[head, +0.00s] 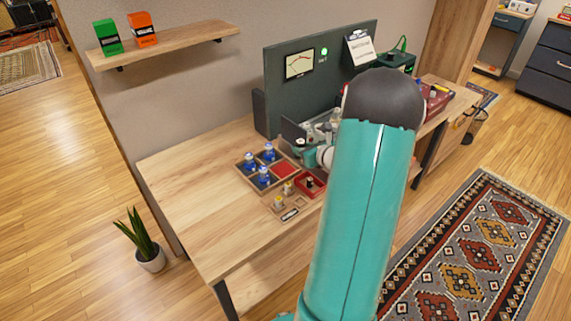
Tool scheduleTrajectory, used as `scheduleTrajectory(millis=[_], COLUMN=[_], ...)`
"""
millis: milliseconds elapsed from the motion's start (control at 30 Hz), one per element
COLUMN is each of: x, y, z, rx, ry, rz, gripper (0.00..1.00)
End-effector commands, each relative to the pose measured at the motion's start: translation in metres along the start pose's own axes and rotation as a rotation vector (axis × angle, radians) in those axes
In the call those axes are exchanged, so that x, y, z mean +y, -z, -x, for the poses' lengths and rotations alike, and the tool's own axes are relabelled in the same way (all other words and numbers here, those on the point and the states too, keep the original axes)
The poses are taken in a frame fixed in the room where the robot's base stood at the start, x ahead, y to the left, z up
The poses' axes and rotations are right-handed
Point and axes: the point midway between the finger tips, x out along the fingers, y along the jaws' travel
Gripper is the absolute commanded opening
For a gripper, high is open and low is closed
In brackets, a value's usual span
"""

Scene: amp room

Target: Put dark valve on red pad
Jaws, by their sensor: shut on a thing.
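My gripper (303,153) shows small beside the right end of the wooden tray, at the front of the amp. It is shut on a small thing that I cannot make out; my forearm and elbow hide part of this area. A flat red pad (285,170) fills one compartment of the wooden tray (240,168), with nothing seen on it. A red dish (300,190) stands just right of the tray and holds a small dark-topped thing (309,182). I cannot tell whether this is the dark valve.
Blue-topped valves (249,162) stand in other tray compartments. Small yellowish pieces (279,203) sit in front, near a label (290,214). The amp (300,125) with a meter and green light stands behind. The left part of the workbench (190,175) is clear.

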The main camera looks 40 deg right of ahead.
Motion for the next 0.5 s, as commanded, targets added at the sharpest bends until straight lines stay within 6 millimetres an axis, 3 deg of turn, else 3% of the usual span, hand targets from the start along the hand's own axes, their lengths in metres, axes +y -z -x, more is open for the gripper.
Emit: scheduleTrajectory(millis=[100,300,500], x=[0.01,0.019,0.023], y=[0.004,0.026,0.035], z=[-0.03,-0.067,-0.083], rx=[0.0,0.001,-0.001], ry=[-0.006,-0.004,-0.002], rz=[-0.002,-0.002,0.001], gripper=[0.09,0.09,0.09])
